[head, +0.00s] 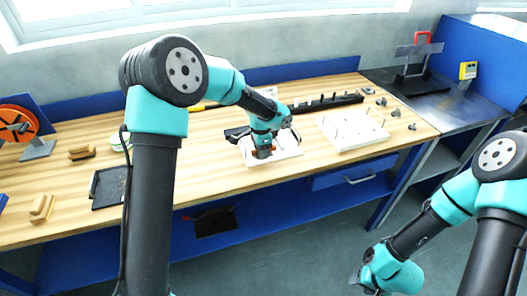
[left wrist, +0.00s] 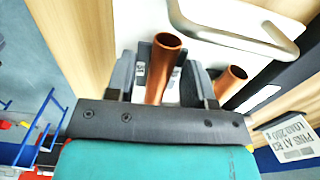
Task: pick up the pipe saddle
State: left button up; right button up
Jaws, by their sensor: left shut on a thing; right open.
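The pipe saddle (left wrist: 163,70) appears as a copper-coloured piece with a round tube end between my left gripper's fingers in the left wrist view. A second copper tube end (left wrist: 230,80) shows to its right; I cannot tell whether the two are joined. In the head view, my left gripper (head: 263,150) points down over a white board (head: 286,153) and is shut on the brown-copper saddle. The gripper hides most of it, and I cannot tell whether it touches the board. My right gripper (head: 368,284) is open and empty, low at the right, away from the bench.
On the wooden bench (head: 220,190), a white pegged board (head: 352,130) stands right of my left gripper, with a black rack (head: 327,104) behind. A black tray (head: 108,188) and wooden blocks (head: 42,208) lie left. Bare wood lies between tray and white board.

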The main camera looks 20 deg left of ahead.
pick_arm(q)
jog(key=shift+r, duration=0.15)
jog(key=shift+r, duration=1.3)
jog(key=s+d+r, duration=0.1)
jog(key=s+d, duration=0.1)
jog(key=s, duration=0.5)
jog(key=s+d+r, duration=0.1)
jog(key=s+d, duration=0.1)
jog(key=s, duration=0.6)
jog(key=shift+s+d, duration=0.15)
jog(key=shift+d, duration=0.2)
jog(key=shift+w, duration=0.25)
jog(key=shift+w+a+f, duration=0.8)
jog(key=shift+w, duration=1.65)
jog(key=shift+w+a+f, duration=0.75)
jog(key=shift+w, duration=1.7)
jog(key=shift+w+a+f, duration=0.8)
jog(key=shift+w, duration=1.65)
